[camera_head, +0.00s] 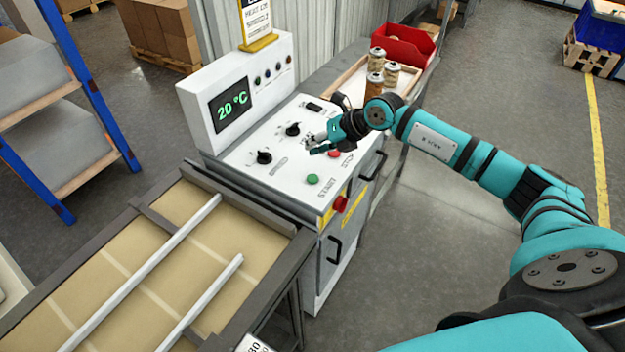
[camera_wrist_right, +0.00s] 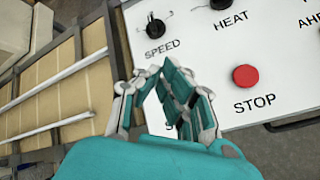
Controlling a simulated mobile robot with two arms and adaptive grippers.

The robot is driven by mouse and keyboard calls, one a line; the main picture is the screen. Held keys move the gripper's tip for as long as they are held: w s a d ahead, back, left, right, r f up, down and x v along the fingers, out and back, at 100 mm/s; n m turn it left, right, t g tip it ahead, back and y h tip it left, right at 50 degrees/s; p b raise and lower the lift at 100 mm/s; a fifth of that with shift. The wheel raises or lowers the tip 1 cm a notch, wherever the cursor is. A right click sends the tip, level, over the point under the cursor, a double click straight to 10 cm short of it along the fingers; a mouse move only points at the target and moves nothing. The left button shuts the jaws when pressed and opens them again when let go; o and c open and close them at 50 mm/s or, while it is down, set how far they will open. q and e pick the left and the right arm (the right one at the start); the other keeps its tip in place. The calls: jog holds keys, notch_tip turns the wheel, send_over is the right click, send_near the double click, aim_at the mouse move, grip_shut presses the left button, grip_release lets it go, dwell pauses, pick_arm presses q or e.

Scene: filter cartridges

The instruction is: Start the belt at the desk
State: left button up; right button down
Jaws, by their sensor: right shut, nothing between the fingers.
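The control desk (camera_head: 245,180) stands in the middle of the head view, with a sloped white panel and a display reading 20 °C. A green button (camera_head: 312,179) labelled START is near the panel's front edge. A red STOP button (camera_wrist_right: 245,76) is right of my fingers in the wrist view; it is partly covered in the head view (camera_head: 334,153). My right gripper (camera_head: 312,149) is shut and empty above the panel, beyond the green button; it also shows in the wrist view (camera_wrist_right: 161,68). The green button does not show there. The belt (camera_head: 115,262) lies left of the desk. My left gripper is out of view.
Black knobs (camera_head: 264,157) sit on the panel; the wrist view shows the SPEED knob (camera_wrist_right: 155,28). A red mushroom button (camera_head: 340,203) is on the desk's front. Cartridges (camera_head: 376,60) and a red bin (camera_head: 404,45) stand behind. White rails (camera_head: 150,268) run along the belt.

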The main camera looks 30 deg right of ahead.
jog(key=b, duration=0.4)
send_over(314, 176)
notch_tip(314, 176, down, 6)
jog(key=shift+w+f, duration=0.1)
jog(key=shift+f, duration=0.35)
jog(key=shift+f, duration=0.1)
dwell(0.7)
jog(key=shift+f+b, duration=0.3)
jog(key=shift+b, duration=0.05)
jog(key=shift+f+b, duration=0.3)
jog(key=shift+f, duration=0.2)
dwell(0.5)
dwell(0.3)
jog(key=shift+r+p, duration=0.7)
jog(key=shift+r, duration=0.2)
jog(key=shift+r, duration=0.1)
